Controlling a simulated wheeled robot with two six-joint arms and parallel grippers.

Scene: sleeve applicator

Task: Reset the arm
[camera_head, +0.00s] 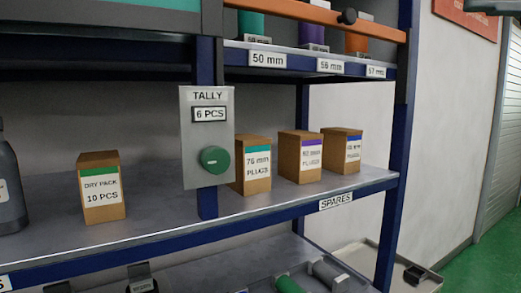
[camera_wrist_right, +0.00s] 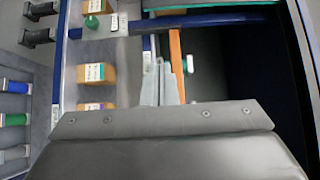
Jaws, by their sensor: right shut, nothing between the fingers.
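My right gripper (camera_wrist_right: 167,82) shows in the right wrist view as pale grey fingers beyond a dark grey body with screws. Its fingers are shut together with nothing between them. Behind them are the rack's blue beam and an orange bar (camera_wrist_right: 176,60). Neither gripper shows in the head view, and my left gripper is in no view.
A blue-framed rack has a SPARES shelf (camera_head: 270,205) with a dry pack box (camera_head: 101,190) and plug boxes (camera_head: 252,165). A TALLY panel (camera_head: 207,135) with a green button hangs on its post. A tray (camera_head: 412,284) lies low right. Green floor is clear at right.

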